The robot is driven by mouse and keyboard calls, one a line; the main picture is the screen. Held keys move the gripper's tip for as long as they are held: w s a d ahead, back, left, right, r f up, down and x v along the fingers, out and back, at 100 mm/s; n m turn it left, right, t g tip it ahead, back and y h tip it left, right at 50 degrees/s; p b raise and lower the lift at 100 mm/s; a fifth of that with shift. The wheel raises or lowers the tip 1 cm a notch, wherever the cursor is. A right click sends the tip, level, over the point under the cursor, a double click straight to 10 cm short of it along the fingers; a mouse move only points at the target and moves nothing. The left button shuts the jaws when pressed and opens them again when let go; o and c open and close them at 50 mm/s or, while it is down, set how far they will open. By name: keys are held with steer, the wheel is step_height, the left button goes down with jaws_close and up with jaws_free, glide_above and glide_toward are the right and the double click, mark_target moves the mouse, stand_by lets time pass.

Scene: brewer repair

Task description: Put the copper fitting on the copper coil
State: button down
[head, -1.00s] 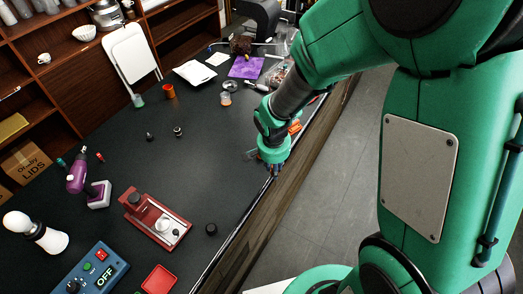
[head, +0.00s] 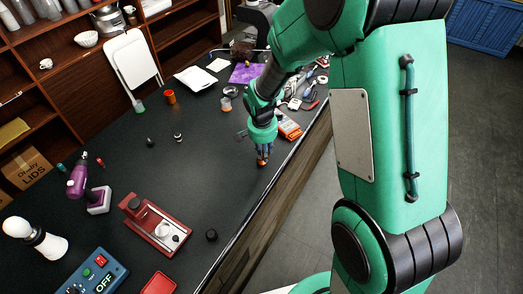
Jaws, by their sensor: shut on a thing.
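My gripper (head: 262,153) is low over the dark worktop, near its front edge. It is shut on a small orange-copper piece, the copper fitting (head: 262,162), which shows just below the fingertips. The fingers hide part of the fitting, and I cannot tell if it touches the worktop. I cannot make out the copper coil for certain. An orange-copper cylinder (head: 170,97) stands farther back on the worktop, but its details are too small to tell.
A red fixture (head: 155,226) and a black knob (head: 211,235) are at the front. A purple drill (head: 78,183) and a blue OFF box (head: 88,270) are at the left. Tools and an orange box (head: 288,126) crowd the right edge. The middle worktop (head: 205,170) is mostly clear.

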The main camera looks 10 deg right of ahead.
steer(key=shift+w+a+f, duration=0.1)
steer(key=shift+w+f, duration=0.05)
steer(key=shift+w, duration=2)
steer(key=shift+f, duration=1.8)
steer(key=shift+f, duration=0.1)
steer(key=c, duration=1.4)
jaws_free()
step_height(320, 180, up, 12)
steer(key=s+a, duration=0.1)
steer(key=shift+s+p, duration=0.15)
steer(key=shift+p, duration=0.15)
